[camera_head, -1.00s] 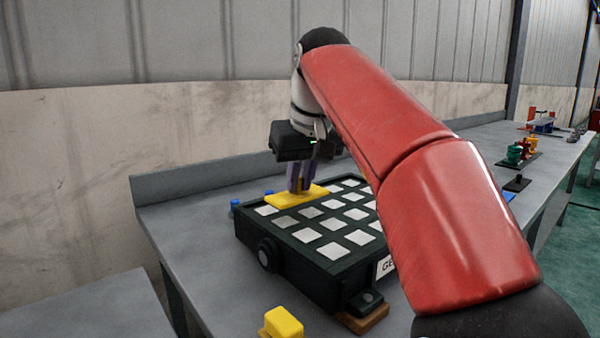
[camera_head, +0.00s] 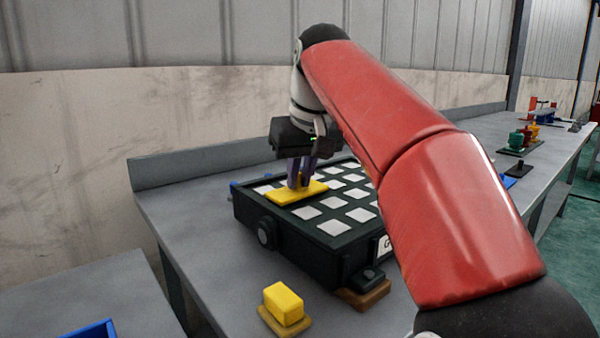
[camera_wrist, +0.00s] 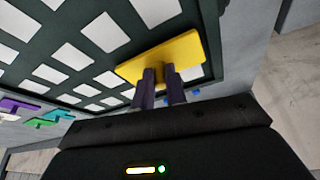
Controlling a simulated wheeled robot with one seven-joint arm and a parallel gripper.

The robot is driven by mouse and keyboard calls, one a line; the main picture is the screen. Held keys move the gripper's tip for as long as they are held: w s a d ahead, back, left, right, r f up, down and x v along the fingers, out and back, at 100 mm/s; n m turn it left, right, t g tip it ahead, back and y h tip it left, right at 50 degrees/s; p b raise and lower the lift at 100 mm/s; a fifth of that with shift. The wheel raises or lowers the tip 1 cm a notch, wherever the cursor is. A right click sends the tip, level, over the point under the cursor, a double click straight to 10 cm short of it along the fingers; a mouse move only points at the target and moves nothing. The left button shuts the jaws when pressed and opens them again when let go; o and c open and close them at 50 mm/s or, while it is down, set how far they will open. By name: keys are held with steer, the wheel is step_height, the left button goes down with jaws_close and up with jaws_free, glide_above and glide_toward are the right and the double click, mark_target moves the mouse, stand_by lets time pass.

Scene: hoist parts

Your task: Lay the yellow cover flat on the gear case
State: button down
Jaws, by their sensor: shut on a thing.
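The yellow cover (camera_head: 284,196) is a flat plate over the far left part of the dark gear case (camera_head: 300,241). The case top carries a grid of white squares. My gripper (camera_head: 301,183) is shut on the cover from above, with its purple fingers at the plate's middle. The cover also shows in the wrist view (camera_wrist: 185,50), with the fingers (camera_wrist: 160,75) against it. It looks nearly level and close to the grid; I cannot tell whether it touches the case. The fingers hide the part that they grip.
A yellow block (camera_head: 284,303) on a small base stands in front of the case. Part of a blue tray (camera_head: 92,330) shows at lower left. Several coloured parts stand farther back on the bench. Blue pieces lie behind the case.

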steer(key=c, duration=1.3)
jaws_free()
steer(key=shift+c, duration=0.2)
steer(key=shift+r+p, duration=1.4)
steer(key=shift+p, duration=0.05)
steer(key=shift+r, duration=2.1)
